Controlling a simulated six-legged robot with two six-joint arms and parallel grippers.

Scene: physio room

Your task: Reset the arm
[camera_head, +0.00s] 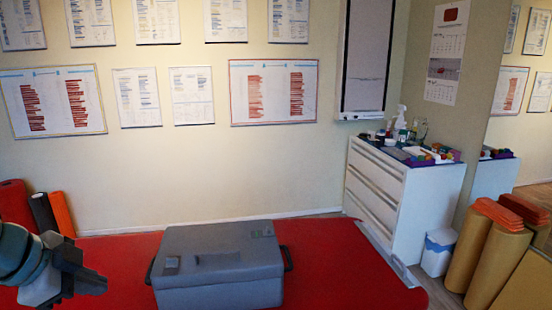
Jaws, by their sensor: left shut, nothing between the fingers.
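My left gripper (88,279) is at the lower left of the head view, dark grey, with its fingers together and nothing between them. It is in front of the red mat and to the left of a grey case, apart from it in the picture. My right gripper is not in view.
A closed grey case (222,262) with side handles stands on the red mat (340,262). A white drawer cabinet (408,205) with bottles and small items stands at the right, near a small white bin (438,252) and tan rolls (497,262). More rolls (44,214) stand at left.

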